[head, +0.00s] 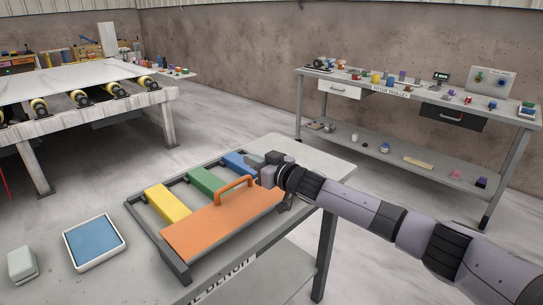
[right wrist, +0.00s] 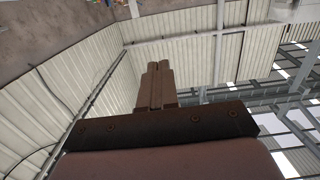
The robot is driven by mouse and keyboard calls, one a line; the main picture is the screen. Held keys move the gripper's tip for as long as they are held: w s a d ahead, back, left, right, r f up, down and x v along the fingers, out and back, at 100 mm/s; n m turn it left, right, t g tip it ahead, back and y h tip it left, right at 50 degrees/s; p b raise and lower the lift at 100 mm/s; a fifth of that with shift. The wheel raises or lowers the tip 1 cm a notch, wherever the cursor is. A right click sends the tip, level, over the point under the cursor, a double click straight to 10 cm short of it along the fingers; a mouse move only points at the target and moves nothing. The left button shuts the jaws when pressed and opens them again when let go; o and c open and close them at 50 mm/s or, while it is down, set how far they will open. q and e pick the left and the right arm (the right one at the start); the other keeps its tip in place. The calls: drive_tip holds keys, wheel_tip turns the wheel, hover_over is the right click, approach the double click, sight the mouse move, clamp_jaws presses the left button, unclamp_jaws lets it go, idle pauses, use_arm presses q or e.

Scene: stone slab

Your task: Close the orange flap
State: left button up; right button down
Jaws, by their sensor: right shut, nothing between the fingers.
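The orange flap (head: 205,231) is a flat panel with an arched orange handle (head: 234,187) on its far side. It lies at the near side of a dark frame (head: 138,222) on the bench. Yellow (head: 166,204), green (head: 205,181) and blue (head: 238,163) blocks show uncovered behind it. I cannot tell the flap's exact tilt. My right gripper (head: 252,160) is shut and empty, near the blue block and beyond the flap's right end; contact is unclear. In the right wrist view its closed fingers (right wrist: 157,85) point at the roof. My left gripper is out of view.
A blue-topped tray (head: 95,242) and a pale green box (head: 21,263) are on the bench (head: 306,158) at left. A tool trolley (head: 420,97) with small items stands back right. A stone slab (head: 75,75) on rollers stands back left. Floor between them is clear.

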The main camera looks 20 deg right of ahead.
drive_tip(key=shift+s+d+r, duration=1.25)
drive_tip(key=shift+s+r, duration=0.8)
drive_tip(key=shift+s, duration=0.85)
drive_tip(key=s+a+f+g, duration=0.1)
drive_tip(key=s+a+f, duration=0.4)
drive_tip(key=s+f, duration=0.3)
drive_tip(key=s+a+f+g, duration=0.2)
drive_tip(key=s+a+f, duration=0.35)
drive_tip(key=f, duration=0.55)
drive_tip(key=s+d+f+g+h, duration=0.1)
drive_tip(key=s+f, duration=0.3)
drive_tip(key=s, duration=0.3)
drive_tip(key=s+d+f+m+h, duration=0.1)
drive_tip(key=s+d+f, duration=0.1)
drive_tip(key=s+f, duration=0.2)
drive_tip(key=s+d+f+m+g+h, duration=0.1)
drive_tip(key=s+f, duration=0.3)
drive_tip(key=s, duration=0.6)
drive_tip(key=shift+s+d+f+g+h, duration=0.3)
drive_tip(key=shift+s+d+h, duration=0.1)
drive_tip(key=shift+d+h, duration=0.2)
